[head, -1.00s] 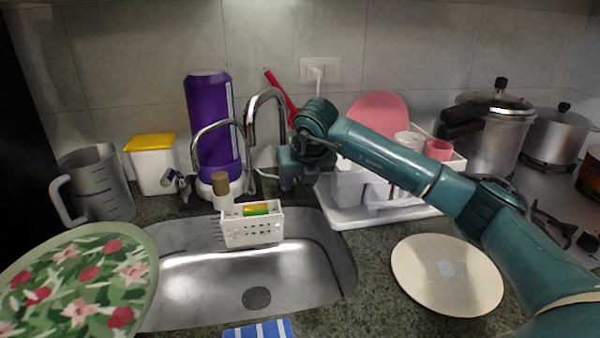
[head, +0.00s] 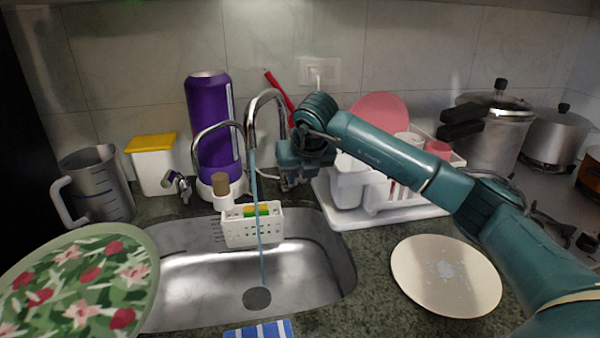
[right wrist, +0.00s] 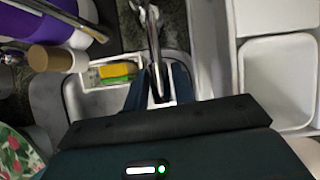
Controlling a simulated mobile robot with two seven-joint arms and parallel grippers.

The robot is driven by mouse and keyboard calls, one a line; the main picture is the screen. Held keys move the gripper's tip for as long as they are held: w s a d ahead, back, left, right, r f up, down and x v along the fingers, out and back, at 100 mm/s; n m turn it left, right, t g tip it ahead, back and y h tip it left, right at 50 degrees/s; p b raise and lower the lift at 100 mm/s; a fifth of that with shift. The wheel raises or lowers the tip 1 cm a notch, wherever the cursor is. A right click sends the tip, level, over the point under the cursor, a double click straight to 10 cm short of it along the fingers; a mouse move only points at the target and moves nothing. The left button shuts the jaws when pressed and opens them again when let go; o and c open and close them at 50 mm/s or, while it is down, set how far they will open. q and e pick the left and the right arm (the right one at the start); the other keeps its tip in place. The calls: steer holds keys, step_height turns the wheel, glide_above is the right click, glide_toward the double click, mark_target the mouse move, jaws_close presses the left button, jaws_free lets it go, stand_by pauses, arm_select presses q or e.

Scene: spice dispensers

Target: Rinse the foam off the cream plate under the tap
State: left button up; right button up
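The cream plate (head: 412,262) lies flat on the counter right of the sink, with a pale foam patch (head: 446,270) near its middle. The chrome tap (head: 264,98) arches over the sink (head: 195,290), and a thin stream of water (head: 257,200) falls from its spout to the drain. My right gripper (head: 289,168) is beside the tap's right side. In the right wrist view, the fingers of my right gripper (right wrist: 159,88) are apart, with a chrome part of the tap (right wrist: 154,45) between them; contact is unclear. My left gripper is not in view.
A large floral plate (head: 85,270) covers the sink's left front. A white caddy with a sponge (head: 252,230) sits at the sink's back edge. A dish rack (head: 385,215) stands behind the cream plate. A purple bottle (head: 211,130) and jug (head: 98,185) stand left.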

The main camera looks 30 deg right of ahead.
steer(key=o, duration=0.6)
steer(key=shift+r, duration=0.1)
steer(key=p+v, duration=0.2)
steer(key=v, duration=0.5)
steer(key=shift+p, duration=0.35)
steer(key=shift+s, duration=0.1)
